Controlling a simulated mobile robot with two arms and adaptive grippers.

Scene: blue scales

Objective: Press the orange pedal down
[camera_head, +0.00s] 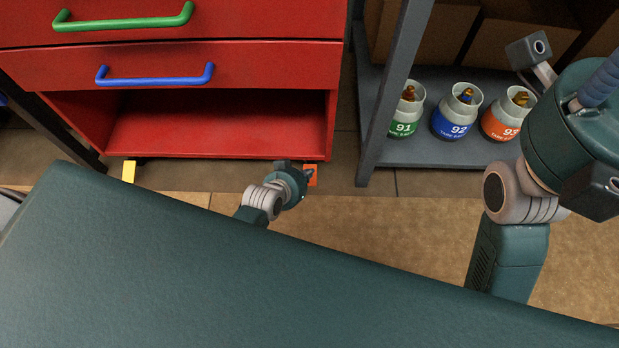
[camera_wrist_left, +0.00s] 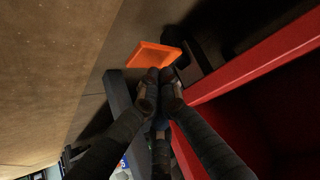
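The orange pedal (camera_head: 311,176) is a small flat plate low at the front right corner of the red drawer cabinet, just above the floor. In the head view my left gripper (camera_head: 307,172) is right beside it and partly covers it. In the left wrist view the orange pedal (camera_wrist_left: 150,54) lies just beyond the fingertips of my left gripper (camera_wrist_left: 159,75). The fingertips are together with nothing held between them. They look very near the pedal's edge; I cannot tell whether they touch. My right arm is at the right of the head view; its fingers are not visible.
A yellow pedal (camera_head: 128,171) is at the cabinet's left side. The red cabinet (camera_head: 250,66) has an open lower space. A grey shelf (camera_head: 430,152) with several labelled containers stands on the right. Brown floor (camera_head: 400,225) is clear in front.

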